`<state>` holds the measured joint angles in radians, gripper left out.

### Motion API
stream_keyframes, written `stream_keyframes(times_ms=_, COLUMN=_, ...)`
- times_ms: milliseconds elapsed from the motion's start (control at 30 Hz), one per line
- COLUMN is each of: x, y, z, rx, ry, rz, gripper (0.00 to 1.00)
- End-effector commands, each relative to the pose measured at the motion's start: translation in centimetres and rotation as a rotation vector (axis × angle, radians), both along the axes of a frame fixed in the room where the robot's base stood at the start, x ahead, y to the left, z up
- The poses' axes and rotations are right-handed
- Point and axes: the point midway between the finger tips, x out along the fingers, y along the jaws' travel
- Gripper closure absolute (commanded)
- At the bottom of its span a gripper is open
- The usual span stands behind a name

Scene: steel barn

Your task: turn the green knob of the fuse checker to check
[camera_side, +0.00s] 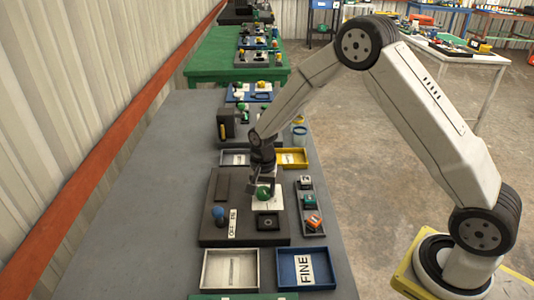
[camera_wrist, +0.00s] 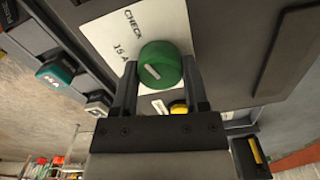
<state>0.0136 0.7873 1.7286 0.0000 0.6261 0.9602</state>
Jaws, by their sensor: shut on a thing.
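The green knob (camera_wrist: 160,64) sits on a white label plate (camera_wrist: 118,30) that reads CHECK and 15 A in the wrist view. It has a pale pointer mark on its face. My gripper (camera_wrist: 160,82) has one finger on each side of the knob and is shut on it. In the side view the knob (camera_side: 263,193) shows below my gripper (camera_side: 262,180) on the dark fuse checker (camera_side: 215,185). The checker also carries a blue knob (camera_side: 218,212), a label reading OFF and a black square socket (camera_side: 268,222).
A narrow tray (camera_side: 311,232) with several coloured fuses lies right of the checker. A grey tray (camera_side: 230,270) and a blue tray marked FINE (camera_side: 307,268) lie in front. A grey tray (camera_side: 234,157) and a yellow tray (camera_side: 293,158) lie behind. Bare table (camera_side: 120,230) is at left.

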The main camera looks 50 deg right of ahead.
Motion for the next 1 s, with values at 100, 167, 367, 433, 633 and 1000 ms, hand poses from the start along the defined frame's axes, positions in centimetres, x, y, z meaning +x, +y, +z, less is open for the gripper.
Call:
stream_keyframes(times_ms=100, x=0.06, y=0.0, z=0.12, rx=0.0, ry=-0.001, rz=-0.019, gripper=1.0)
stream_keyframes(times_ms=167, x=0.06, y=0.0, z=0.12, rx=0.0, ry=-0.001, rz=-0.023, gripper=1.0)
stream_keyframes(times_ms=367, x=0.06, y=0.0, z=0.12, rx=0.0, ry=-0.002, rz=-0.025, gripper=1.0)
stream_keyframes(times_ms=433, x=0.07, y=0.0, z=0.12, rx=0.0, ry=-0.002, rz=-0.025, gripper=1.0)
stream_keyframes(times_ms=633, x=0.06, y=0.0, z=0.1, rx=0.0, ry=-0.001, rz=-0.024, gripper=0.07)
stream_keyframes(times_ms=1000, x=0.04, y=0.0, z=0.21, rx=0.0, ry=-0.001, rz=-0.023, gripper=0.07)
